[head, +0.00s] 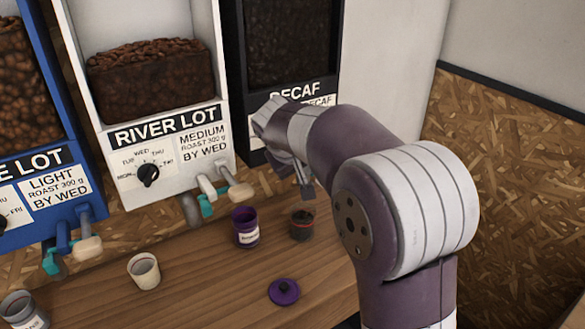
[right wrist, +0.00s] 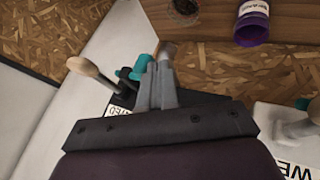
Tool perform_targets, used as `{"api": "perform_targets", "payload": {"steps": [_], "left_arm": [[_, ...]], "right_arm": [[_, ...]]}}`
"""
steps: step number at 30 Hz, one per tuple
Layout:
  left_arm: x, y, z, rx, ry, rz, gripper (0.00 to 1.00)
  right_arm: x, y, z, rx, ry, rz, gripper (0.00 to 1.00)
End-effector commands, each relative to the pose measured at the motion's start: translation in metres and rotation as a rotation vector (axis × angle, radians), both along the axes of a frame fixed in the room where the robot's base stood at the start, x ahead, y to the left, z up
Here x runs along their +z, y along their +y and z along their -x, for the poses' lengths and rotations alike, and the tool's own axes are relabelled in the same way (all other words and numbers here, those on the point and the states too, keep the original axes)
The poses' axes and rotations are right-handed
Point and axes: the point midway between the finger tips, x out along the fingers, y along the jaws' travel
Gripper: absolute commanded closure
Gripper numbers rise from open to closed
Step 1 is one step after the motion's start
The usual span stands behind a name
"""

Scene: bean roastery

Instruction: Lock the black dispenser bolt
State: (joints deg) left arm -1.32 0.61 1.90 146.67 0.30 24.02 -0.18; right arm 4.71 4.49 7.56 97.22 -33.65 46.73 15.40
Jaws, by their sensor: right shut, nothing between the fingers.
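The black dispenser (head: 290,50), labelled DECAF, stands at the back, right of the white one. My right gripper (head: 306,190) is in front of its lower part, and my wrist covers much of its label and its outlet. In the right wrist view, my shut, empty right gripper (right wrist: 157,68) points at the underside of the black dispenser (right wrist: 122,98). A teal piece (right wrist: 143,66), seemingly its bolt, shows right beside the fingertips; I cannot tell whether they touch. A lever with a pale handle (right wrist: 80,66) sticks out to the left. The left gripper is out of view.
The white RIVER LOT dispenser (head: 222,112) and a blue dispenser (head: 85,190) stand to the left, each with a lever and teal bolt. On the wooden counter (head: 210,285) are a purple canister (head: 245,238), a dark jar (head: 302,230), a purple lid (head: 284,297) and a cream cup (head: 144,278).

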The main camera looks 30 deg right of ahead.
Motion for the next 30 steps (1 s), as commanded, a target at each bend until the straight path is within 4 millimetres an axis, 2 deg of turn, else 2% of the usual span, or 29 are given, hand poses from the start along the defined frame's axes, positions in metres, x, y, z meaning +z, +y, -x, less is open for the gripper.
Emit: {"api": "perform_targets", "payload": {"steps": [9, 18, 30], "left_arm": [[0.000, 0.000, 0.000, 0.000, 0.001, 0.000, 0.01], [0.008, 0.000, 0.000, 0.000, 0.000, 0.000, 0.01], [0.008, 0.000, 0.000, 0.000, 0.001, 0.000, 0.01]], "right_arm": [[0.000, -0.002, 0.000, -0.001, 0.000, -0.001, 1.00], [0.000, -0.040, -0.003, -0.002, 0.001, -0.001, 1.00], [0.000, -0.041, -0.004, 0.000, 0.000, 0.001, 1.00]]}}
